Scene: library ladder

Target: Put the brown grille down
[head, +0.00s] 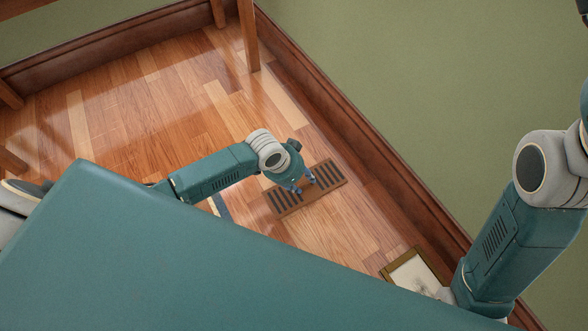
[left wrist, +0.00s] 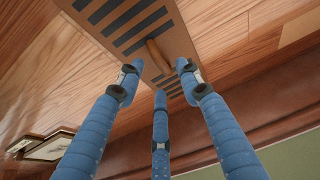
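The brown grille (head: 333,181), a flat brown board with dark slots, appears to lie flat on the wooden floor near the skirting board. In the left wrist view, the grille (left wrist: 178,38) has a small wooden handle (left wrist: 158,57) standing up from its middle. My left gripper (head: 302,184) is over the grille in the head view. Its three blue fingers (left wrist: 159,82) are spread around the handle, with visible gaps, and seem not to press on it. My right arm comes in at the right, but its gripper does not show.
A framed picture (head: 414,268) is at the lower right by the wall; frames (left wrist: 50,146) also show in the left wrist view. A dark wooden skirting (head: 350,140) borders the green wall (head: 410,90). Wooden posts (head: 249,40) stand at the back. The floor (head: 130,110) left of the grille is clear.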

